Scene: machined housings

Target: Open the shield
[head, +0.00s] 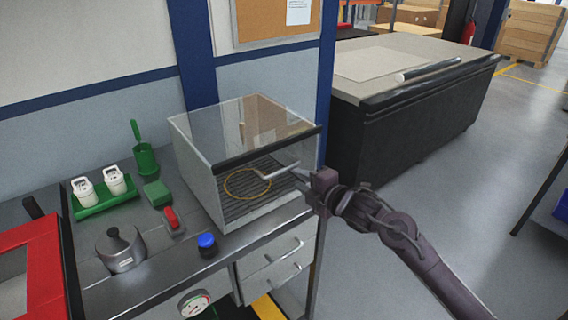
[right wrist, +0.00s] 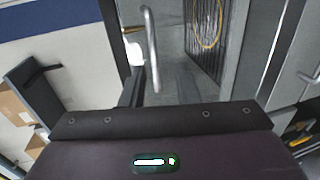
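The shield (head: 215,128) is a clear pane with a dark edge strip on a grey-sided box on the bench. A pale bar handle (head: 278,172) sticks out at its front. Inside the box, a yellow ring (head: 247,183) lies on a dark slatted floor. My right gripper (head: 300,176) is at the handle's right end, coming from the right. In the right wrist view its fingers (right wrist: 160,88) are apart, with the handle (right wrist: 149,40) showing between them; I cannot tell whether they touch it. My left gripper is not in view.
On the bench left of the box are a green tray (head: 90,208) with white jars, a green scoop holder (head: 146,158), a red-handled tool (head: 172,220), a blue-capped jar (head: 207,243) and a metal pot (head: 120,250). A red frame (head: 45,275) stands at left. Open floor lies right.

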